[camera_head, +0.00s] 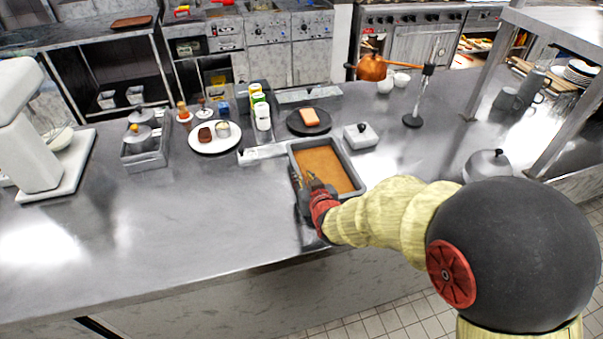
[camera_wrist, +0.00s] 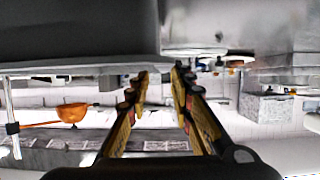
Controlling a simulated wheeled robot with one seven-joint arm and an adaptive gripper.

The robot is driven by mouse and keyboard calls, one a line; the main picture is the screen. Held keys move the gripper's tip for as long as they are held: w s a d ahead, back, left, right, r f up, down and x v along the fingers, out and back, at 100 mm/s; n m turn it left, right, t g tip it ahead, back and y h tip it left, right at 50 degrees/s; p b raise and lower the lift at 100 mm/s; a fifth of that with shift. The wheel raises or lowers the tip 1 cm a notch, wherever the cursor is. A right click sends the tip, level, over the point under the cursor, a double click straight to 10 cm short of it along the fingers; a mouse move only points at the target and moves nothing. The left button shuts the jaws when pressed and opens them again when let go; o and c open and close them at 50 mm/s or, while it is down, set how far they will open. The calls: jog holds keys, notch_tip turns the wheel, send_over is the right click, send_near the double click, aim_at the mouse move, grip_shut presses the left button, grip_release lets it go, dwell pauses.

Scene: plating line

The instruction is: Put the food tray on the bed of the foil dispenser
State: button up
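The food tray (camera_head: 353,184) is a grey rectangular pan with a flat orange-brown filling. It sits level near the counter's front edge in the head view. My gripper (camera_head: 304,174) is at the tray's left wall, near its front left corner. In the wrist view the two fingers (camera_wrist: 160,72) stand apart with a gap between their tips. A grey surface lies close beyond them; I cannot tell if they touch it.
A white plate (camera_head: 214,140) stands to the left. A black-based stand (camera_head: 412,120) is to the right. The front left counter is clear.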

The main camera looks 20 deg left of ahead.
jog(key=p+v, duration=0.1)
jog(key=v, duration=0.7)
jog(key=shift+s+d+p, duration=0.3)
jog(key=shift+p, duration=0.05)
jog(key=shift+r, duration=0.1)
jog(key=d+r+m+g+h, duration=0.15)
jog(key=d+r, duration=0.35)
jog(key=d, duration=0.5)
jog(key=s+d+r+m+g+h, duration=0.1)
jog(key=s+d+r+h, duration=0.1)
jog(key=s+d, duration=0.5)
jog(key=s+d+r+m+g+h, duration=0.1)
jog(key=s+d+r+m+h, duration=0.1)
jog(key=s+d+r, duration=0.2)
jog(key=s+d, duration=0.3)
jog(key=d, duration=0.2)
jog(key=shift+d, duration=0.3)
jog(key=shift+o, duration=0.2)
jog(key=s+d+m+g+h, duration=0.1)
jog(key=s+d, duration=0.4)
jog(key=s, duration=0.5)
jog(key=shift+s+r+m+g, duration=0.3)
jog(key=shift+m+g, duration=0.05)
jog(key=shift+g, duration=0.4)
jog(key=shift+a+r, duration=0.1)
